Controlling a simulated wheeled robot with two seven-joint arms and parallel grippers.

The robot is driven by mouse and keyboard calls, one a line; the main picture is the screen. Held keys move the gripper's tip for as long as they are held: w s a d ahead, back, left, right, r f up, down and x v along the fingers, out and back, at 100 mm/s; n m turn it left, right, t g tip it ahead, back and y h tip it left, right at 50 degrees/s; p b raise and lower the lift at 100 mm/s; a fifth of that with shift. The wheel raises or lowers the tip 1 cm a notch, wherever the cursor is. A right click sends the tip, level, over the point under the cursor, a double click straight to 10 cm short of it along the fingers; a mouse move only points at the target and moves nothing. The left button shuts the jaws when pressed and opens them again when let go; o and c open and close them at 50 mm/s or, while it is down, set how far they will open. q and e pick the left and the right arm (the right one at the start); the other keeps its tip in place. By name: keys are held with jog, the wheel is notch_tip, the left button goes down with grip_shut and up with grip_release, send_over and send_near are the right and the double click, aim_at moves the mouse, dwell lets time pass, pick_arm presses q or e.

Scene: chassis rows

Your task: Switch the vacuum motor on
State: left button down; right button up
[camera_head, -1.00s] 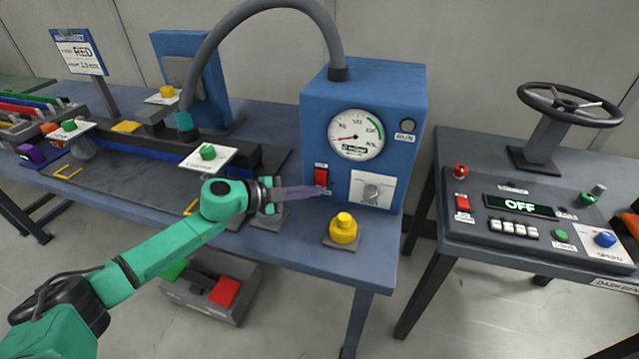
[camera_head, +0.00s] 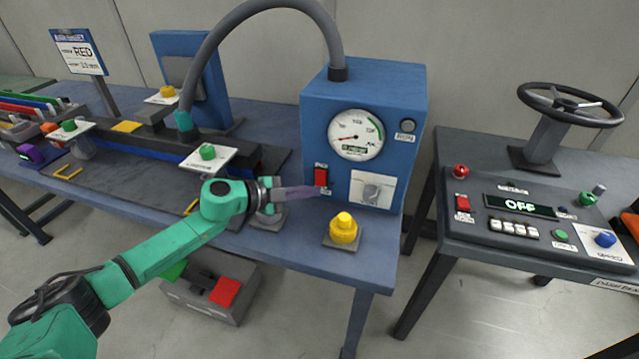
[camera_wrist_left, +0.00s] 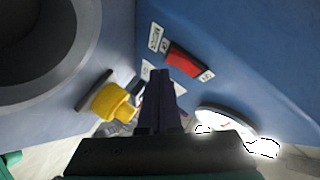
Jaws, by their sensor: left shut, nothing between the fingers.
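The blue vacuum motor cabinet (camera_head: 315,120) stands on the blue bench, with a hose on top. Its red rocker switch (camera_head: 320,177) is low on the front face, and also shows in the left wrist view (camera_wrist_left: 188,64). The round gauge (camera_head: 355,134) has its needle toward the low left side. The RUN lamp (camera_head: 407,125) looks grey and unlit. My left gripper (camera_head: 318,191) is shut and empty, its tips just below the switch in the head view. In the wrist view, the shut purple fingers (camera_wrist_left: 160,90) point toward the cabinet, beside the switch; contact is unclear. My right gripper is not in view.
A grey knob (camera_head: 371,193) sits right of the switch. A yellow button (camera_head: 343,228) stands on the bench in front. A green button on a white plate (camera_head: 207,153) is near my wrist. The right-hand console (camera_head: 520,207) shows OFF.

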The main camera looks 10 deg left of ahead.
pick_arm(q)
jog(key=shift+w, duration=0.15)
dwell(0.5)
jog(key=shift+w, duration=0.3)
jog(key=shift+w+f, duration=0.1)
jog(key=shift+w, duration=0.2)
dwell(0.6)
jog(key=shift+s+p, duration=0.75)
jog(key=shift+s, duration=0.05)
